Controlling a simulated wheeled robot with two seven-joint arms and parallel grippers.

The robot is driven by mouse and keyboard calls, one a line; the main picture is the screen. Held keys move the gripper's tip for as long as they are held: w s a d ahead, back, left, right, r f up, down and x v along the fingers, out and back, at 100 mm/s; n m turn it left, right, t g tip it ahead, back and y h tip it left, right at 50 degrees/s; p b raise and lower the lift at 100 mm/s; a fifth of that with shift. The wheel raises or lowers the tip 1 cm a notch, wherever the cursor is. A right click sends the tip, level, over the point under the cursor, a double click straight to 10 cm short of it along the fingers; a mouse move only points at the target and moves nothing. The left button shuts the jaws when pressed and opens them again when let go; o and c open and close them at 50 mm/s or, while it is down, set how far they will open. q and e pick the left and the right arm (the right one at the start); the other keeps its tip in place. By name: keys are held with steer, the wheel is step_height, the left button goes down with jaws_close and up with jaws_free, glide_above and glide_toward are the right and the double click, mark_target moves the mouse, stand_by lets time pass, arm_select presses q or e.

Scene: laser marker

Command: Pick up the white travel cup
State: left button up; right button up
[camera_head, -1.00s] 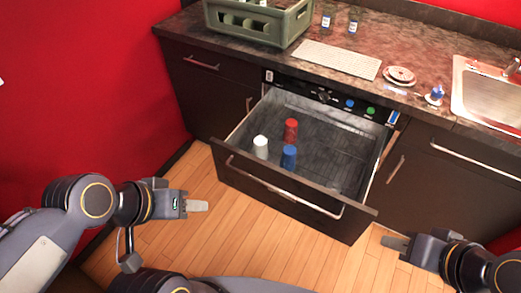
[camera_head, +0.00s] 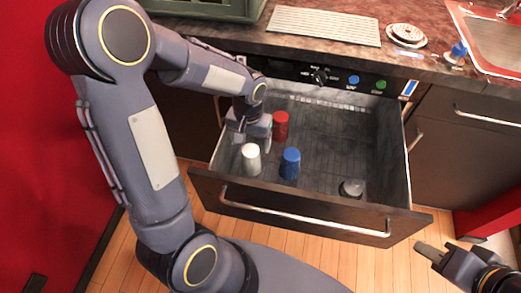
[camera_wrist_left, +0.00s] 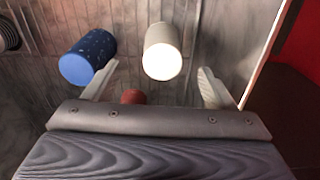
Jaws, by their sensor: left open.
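The white travel cup (camera_head: 251,160) stands in the open drawer near its left wall. My left gripper (camera_head: 245,134) is inside the drawer, just behind the white cup. In the left wrist view the white cup (camera_wrist_left: 162,50) lies ahead of the open fingers (camera_wrist_left: 155,88), in the gap between their directions and not visibly touched. A blue cup (camera_head: 290,163) stands to the right of the white one, and also shows near the left finger in the wrist view (camera_wrist_left: 88,57). My right gripper (camera_head: 433,252) is outside the drawer at lower right; its jaw opening is unclear.
A red cup (camera_head: 281,125) stands close behind, partly hidden in the wrist view (camera_wrist_left: 133,97). A grey round item (camera_head: 351,188) sits at the drawer's front right. The drawer's front panel (camera_head: 300,208) and walls bound the space. Its right-hand floor is mostly clear.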

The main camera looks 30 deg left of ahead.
mark_target(251, 150)
arm_select(q)
steer(key=shift+w+f, duration=0.2)
steer(key=shift+f, duration=0.35)
steer(key=f, duration=0.2)
steer(key=f+b, duration=0.1)
steer(key=f, duration=0.4)
steer(key=shift+w+a, duration=0.15)
steer(key=shift+a, duration=0.1)
steer(key=c, duration=1.1)
